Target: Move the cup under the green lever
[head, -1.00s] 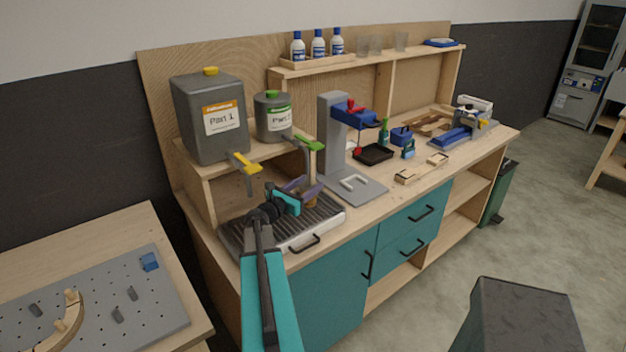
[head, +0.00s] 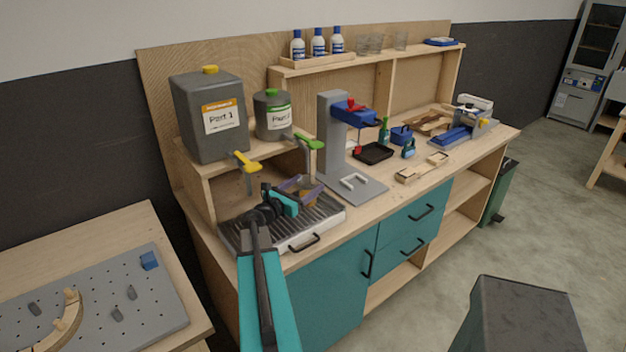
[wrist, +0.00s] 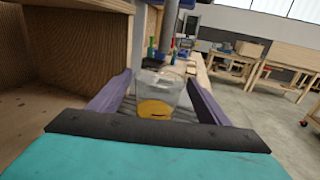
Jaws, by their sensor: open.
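The cup (wrist: 158,92) is clear, with amber-yellow liquid in its lower part. It stands upright on the ribbed drip tray (head: 245,230), between the two purple fingers of my gripper (wrist: 160,88), with a gap on either side. In the head view my gripper (head: 304,188) is open around the cup (head: 308,197), which is partly hidden by a finger. The green lever (head: 309,141) is on the tap of the smaller grey "Part 2" container (head: 272,118). The cup appears below that tap.
The yellow lever (head: 245,162) hangs from the larger "Part 1" container (head: 208,120), left of my gripper. A grey stand (head: 330,135) rises close to the right of the tray. A wooden shelf wall (wrist: 75,45) is close on the left in the wrist view.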

